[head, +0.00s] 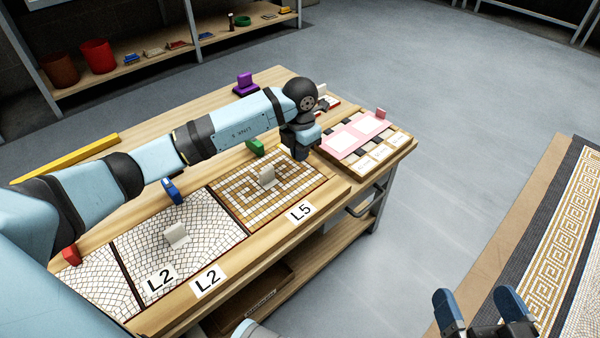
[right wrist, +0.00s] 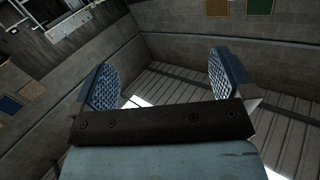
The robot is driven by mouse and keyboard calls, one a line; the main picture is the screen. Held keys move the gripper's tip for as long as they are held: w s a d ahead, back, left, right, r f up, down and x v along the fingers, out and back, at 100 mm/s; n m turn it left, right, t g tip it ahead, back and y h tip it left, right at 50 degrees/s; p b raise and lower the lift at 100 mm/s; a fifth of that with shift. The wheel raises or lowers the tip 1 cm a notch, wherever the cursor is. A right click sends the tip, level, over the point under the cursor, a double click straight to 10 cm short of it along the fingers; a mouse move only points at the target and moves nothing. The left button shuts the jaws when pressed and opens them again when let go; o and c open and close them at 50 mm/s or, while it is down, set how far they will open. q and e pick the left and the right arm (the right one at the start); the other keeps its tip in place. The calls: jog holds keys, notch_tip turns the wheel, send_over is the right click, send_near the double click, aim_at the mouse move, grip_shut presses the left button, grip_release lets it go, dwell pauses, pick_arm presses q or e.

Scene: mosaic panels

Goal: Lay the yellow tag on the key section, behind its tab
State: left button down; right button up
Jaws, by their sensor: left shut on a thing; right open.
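The key section (head: 232,199), a brown and white meander mosaic labelled L5, lies at the right end of the row of panels on the bench. My left gripper (head: 301,152) points down over the far right corner area of this section. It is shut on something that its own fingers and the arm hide. I cannot make out a yellow tag in either view. My right gripper (head: 481,310) is open and empty at the lower right, away from the bench; its spread fingers show in the right wrist view (right wrist: 160,85).
Two pale mosaic panels, labelled L2, lie to the left. A tray (head: 372,172) with pink cards lies right. A long yellow bar (head: 66,158) lies at the back left.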

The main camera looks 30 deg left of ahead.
aim_at(300, 175)
pick_arm(q)
jog(key=shift+f, duration=0.7)
notch_tip(300, 175, down, 4)
jog(key=shift+r+b, duration=0.25)
jog(key=shift+b, duration=0.65)
jog(key=shift+f, duration=0.35)
jog(key=shift+r, duration=0.1)
jog(key=c, duration=1.3)
grip_release()
pick_arm(e)
jog(key=shift+w+d+r+n+t, duration=0.1)
jog(key=shift+w+d+n+t, duration=0.25)
jog(key=shift+w+n, duration=0.35)
jog(key=shift+s, duration=0.15)
